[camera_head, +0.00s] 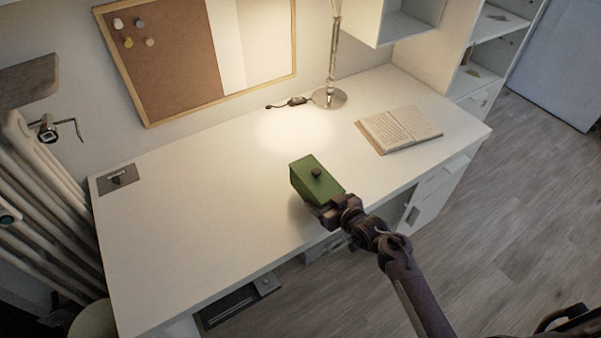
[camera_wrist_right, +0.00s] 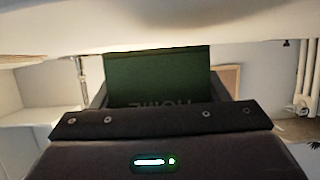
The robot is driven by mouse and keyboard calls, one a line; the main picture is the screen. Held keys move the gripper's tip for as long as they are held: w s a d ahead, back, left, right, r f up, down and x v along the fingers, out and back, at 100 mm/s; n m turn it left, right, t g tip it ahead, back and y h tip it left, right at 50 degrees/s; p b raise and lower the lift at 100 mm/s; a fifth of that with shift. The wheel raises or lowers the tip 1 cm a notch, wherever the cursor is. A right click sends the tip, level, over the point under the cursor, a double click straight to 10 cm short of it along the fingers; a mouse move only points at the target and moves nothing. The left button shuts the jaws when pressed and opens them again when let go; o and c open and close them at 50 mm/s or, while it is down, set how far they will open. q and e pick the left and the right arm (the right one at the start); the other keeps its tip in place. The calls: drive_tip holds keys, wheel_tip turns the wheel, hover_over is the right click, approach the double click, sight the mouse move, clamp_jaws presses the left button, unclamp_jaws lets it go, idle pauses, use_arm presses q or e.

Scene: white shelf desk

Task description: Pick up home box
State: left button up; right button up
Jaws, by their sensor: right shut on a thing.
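The home box (camera_head: 312,177) is a green box with a small dark knob on its lid, over the front middle part of the white desk (camera_head: 210,220). My right gripper (camera_head: 328,205) reaches it from the front right and is shut on its near end. In the right wrist view the green box (camera_wrist_right: 158,75) fills the space between the dark fingers, with upside-down "HOME" lettering partly hidden by the gripper body. I cannot tell for sure whether the box touches the desk. My left gripper is not in view.
A dark panel (camera_head: 117,178) sits at the left corner. The desk's left and middle are clear.

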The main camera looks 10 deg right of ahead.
drive_tip(key=s+d+p, duration=0.4)
drive_tip(key=s+p, duration=0.2)
drive_tip(key=s, duration=0.6)
drive_tip(key=shift+d, duration=0.3)
drive_tip(key=shift+s, duration=0.1)
